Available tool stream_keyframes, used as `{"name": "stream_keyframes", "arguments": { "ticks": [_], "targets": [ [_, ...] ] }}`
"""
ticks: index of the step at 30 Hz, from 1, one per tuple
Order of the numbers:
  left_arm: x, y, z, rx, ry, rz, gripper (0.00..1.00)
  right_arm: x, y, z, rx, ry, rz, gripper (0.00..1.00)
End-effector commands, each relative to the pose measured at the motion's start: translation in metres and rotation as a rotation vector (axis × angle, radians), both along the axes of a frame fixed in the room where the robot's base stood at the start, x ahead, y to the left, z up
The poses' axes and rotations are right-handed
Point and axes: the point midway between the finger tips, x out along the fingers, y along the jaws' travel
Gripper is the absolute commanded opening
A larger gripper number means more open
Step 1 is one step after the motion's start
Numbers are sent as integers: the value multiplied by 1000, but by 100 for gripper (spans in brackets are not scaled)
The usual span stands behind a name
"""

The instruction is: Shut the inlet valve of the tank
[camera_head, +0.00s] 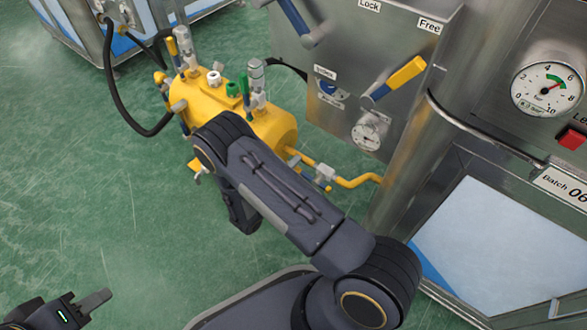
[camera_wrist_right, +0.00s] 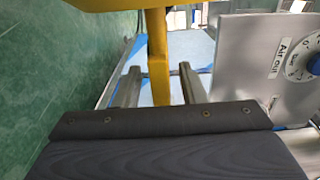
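The yellow tank (camera_head: 272,122) stands left of the steel machine, with several valves and fittings on it. I cannot tell which valve is the inlet valve. A small valve (camera_head: 325,173) sits on the yellow pipe between tank and machine. My right arm reaches over the tank's front, and its fingers are hidden in the head view. In the right wrist view my right gripper (camera_wrist_right: 159,92) is open, with a yellow bar (camera_wrist_right: 158,60) between its fingers and gaps on both sides. My left gripper (camera_head: 94,303) is low at the left, away from the tank; its opening is unclear.
The steel machine carries a yellow-tipped lever (camera_head: 402,78), a blue lever (camera_head: 294,20), a pressure gauge (camera_head: 548,89) and a red button (camera_head: 572,139). A black hose (camera_head: 117,92) loops left of the tank. The green floor (camera_head: 80,200) at the left is clear.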

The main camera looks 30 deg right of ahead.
Motion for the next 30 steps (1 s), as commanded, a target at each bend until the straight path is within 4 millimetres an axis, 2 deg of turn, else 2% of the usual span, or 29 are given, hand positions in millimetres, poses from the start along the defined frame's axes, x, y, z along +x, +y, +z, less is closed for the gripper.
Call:
{"name": "stream_keyframes", "arguments": {
  "ticks": [6,12,15,24,30],
  "targets": [
    [0,0,0,0,0,0,36,0,0,0,0,0,0,36],
    [0,0,0,0,0,0,36,0,0,0,0,0,0,10],
    [0,0,0,0,0,0,36,0,0,0,0,0,0,0],
    [0,0,1,0,0,0,36,-1,0,1,1,-3,0,0],
    [0,0,8,0,0,0,36,-11,1,6,18,-43,1,0]
  ]
}}
